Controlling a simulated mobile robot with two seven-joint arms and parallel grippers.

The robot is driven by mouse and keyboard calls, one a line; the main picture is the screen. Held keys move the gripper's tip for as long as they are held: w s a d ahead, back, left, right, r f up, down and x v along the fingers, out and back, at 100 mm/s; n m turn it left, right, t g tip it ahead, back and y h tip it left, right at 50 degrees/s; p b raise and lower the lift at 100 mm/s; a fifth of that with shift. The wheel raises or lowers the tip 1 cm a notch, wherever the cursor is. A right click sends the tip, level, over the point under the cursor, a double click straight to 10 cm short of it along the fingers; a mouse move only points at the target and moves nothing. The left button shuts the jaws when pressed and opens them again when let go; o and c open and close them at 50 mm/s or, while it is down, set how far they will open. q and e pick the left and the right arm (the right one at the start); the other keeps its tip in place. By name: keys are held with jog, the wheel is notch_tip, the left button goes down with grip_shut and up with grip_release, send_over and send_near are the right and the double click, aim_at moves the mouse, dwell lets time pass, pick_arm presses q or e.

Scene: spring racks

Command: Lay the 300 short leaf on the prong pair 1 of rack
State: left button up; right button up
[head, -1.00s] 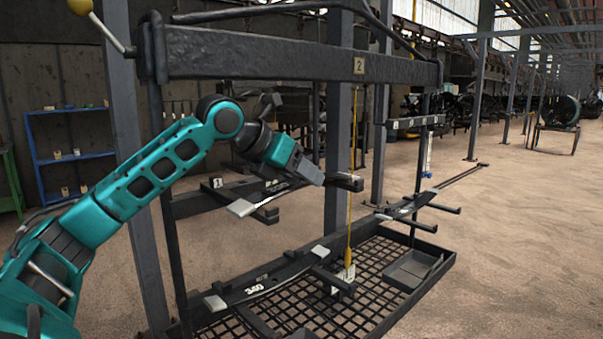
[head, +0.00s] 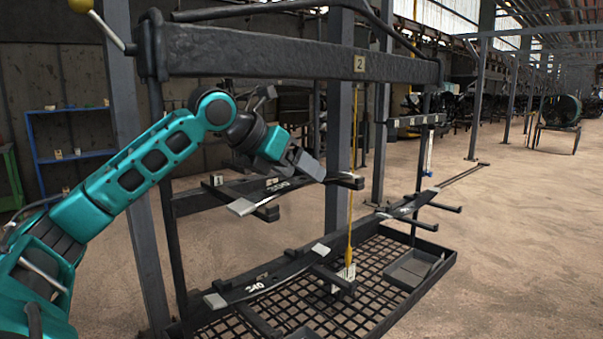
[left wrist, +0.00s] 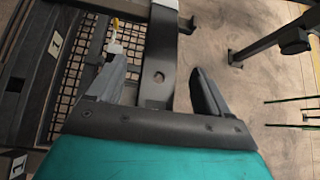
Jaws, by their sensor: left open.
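The 300 short leaf (head: 276,186) is a dark bar with a pale near end, marked "300". It lies across the prongs at the rack's label 1 (head: 217,181). The near prong (head: 267,213) and the far prong (head: 350,182) stick out from under it. My left gripper (head: 308,166) is at the far part of the leaf and hides its far end. In the left wrist view the open fingers (left wrist: 158,88) stand apart on either side of a dark bar with a round mark (left wrist: 159,76), which looks like the leaf. My right gripper is not in view.
A leaf marked "340" (head: 256,287) lies on lower prongs above the mesh floor (head: 310,320). A thick crossbeam (head: 280,55) with label 2 runs above my gripper. A yellow cord (head: 352,200) hangs close to its right. Another leaf (head: 410,204) rests at the right.

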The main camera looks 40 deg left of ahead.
pick_arm(q)
jog(key=b+v, duration=0.3)
jog(key=v, duration=0.7)
jog(key=shift+s+r, duration=0.1)
jog(key=shift+s, duration=0.05)
jog(key=shift+s+r, duration=0.2)
jog(key=shift+s, duration=0.1)
jog(key=shift+s+r, duration=0.2)
